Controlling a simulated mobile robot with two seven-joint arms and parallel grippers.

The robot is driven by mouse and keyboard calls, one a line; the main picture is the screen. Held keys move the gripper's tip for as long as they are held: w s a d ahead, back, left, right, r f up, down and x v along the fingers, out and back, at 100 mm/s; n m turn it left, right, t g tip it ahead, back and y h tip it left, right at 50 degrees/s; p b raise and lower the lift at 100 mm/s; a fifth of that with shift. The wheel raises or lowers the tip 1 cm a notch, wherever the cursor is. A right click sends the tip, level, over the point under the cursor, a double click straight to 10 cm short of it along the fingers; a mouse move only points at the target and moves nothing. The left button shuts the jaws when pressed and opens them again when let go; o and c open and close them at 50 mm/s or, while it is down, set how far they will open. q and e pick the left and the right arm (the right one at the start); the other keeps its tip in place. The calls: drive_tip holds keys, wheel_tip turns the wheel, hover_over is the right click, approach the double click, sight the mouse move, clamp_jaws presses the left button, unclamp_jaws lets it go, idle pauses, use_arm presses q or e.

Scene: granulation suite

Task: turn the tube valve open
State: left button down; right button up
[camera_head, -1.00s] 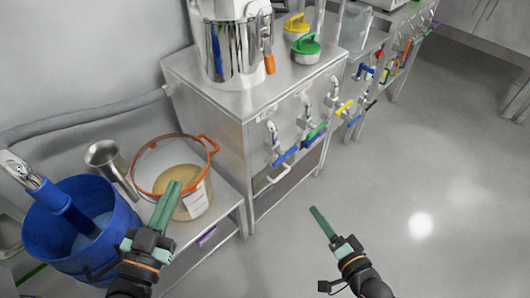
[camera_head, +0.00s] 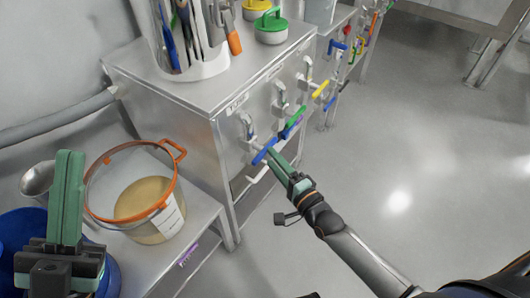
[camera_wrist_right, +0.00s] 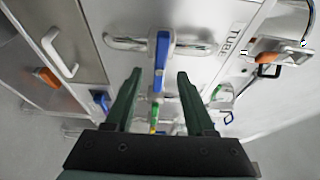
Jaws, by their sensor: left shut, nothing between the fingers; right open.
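The tube valve has a blue lever handle (camera_head: 264,151) on the steel cabinet front; it also shows in the right wrist view (camera_wrist_right: 161,50), beside a label reading "TUBE" (camera_wrist_right: 235,38). My right gripper (camera_head: 273,158) is at the blue handle, its arm coming from the lower right. In the right wrist view my right gripper (camera_wrist_right: 159,76) is open, with the handle's lower part appearing between its fingertips and no clear contact with either finger. My left gripper (camera_head: 70,155) is shut and empty, upright at the lower left, away from the valve.
Valves with a green handle (camera_head: 293,121) and a yellow handle (camera_head: 320,89) stand beside the blue one. A clear bucket with an orange rim (camera_head: 106,160) sits on the lower steel bench. A blue bucket (camera_head: 20,228) is partly behind my left gripper.

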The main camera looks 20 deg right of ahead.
sight(265, 149)
drive_tip(key=shift+b+x, duration=0.5)
drive_tip(key=shift+x, duration=1.85)
clamp_jaws()
